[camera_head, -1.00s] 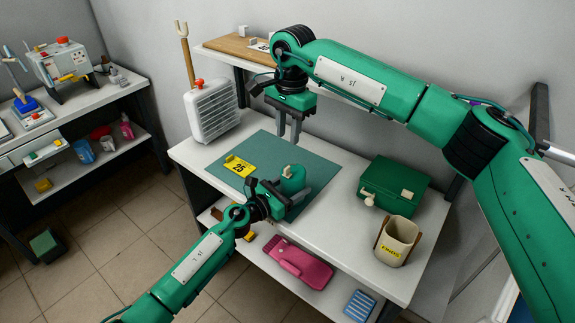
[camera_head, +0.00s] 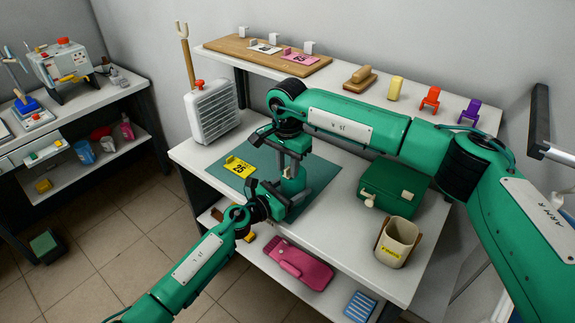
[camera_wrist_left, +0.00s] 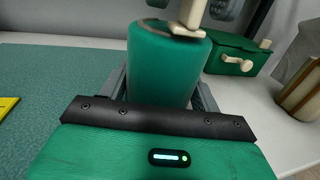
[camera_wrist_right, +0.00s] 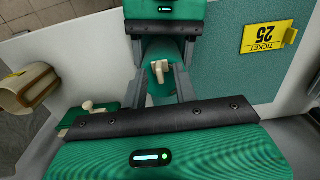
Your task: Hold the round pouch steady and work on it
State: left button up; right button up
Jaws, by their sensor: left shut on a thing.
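The round pouch (camera_head: 293,184) is a green cylinder standing upright on the teal mat (camera_head: 322,178), with a pale wooden tab on top. It fills the middle of the left wrist view (camera_wrist_left: 165,68). My left gripper (camera_head: 284,201) is shut on its sides. My right gripper (camera_head: 291,165) is directly above the pouch, pointing down. In the right wrist view its fingers (camera_wrist_right: 162,88) are apart, with the wooden tab (camera_wrist_right: 160,70) between them and no clear contact. The left wrist view also shows the tab (camera_wrist_left: 192,14). The pouch's far side is hidden.
A yellow ticket 25 (camera_head: 238,167) lies on the mat. A green box (camera_head: 400,184) and a beige cup (camera_head: 397,243) stand to the right. A white heater (camera_head: 212,108) is behind left. A raised shelf (camera_head: 330,82) with small items runs along the back.

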jog(key=shift+f, duration=0.15)
jog(key=shift+c, duration=0.4)
grip_shut()
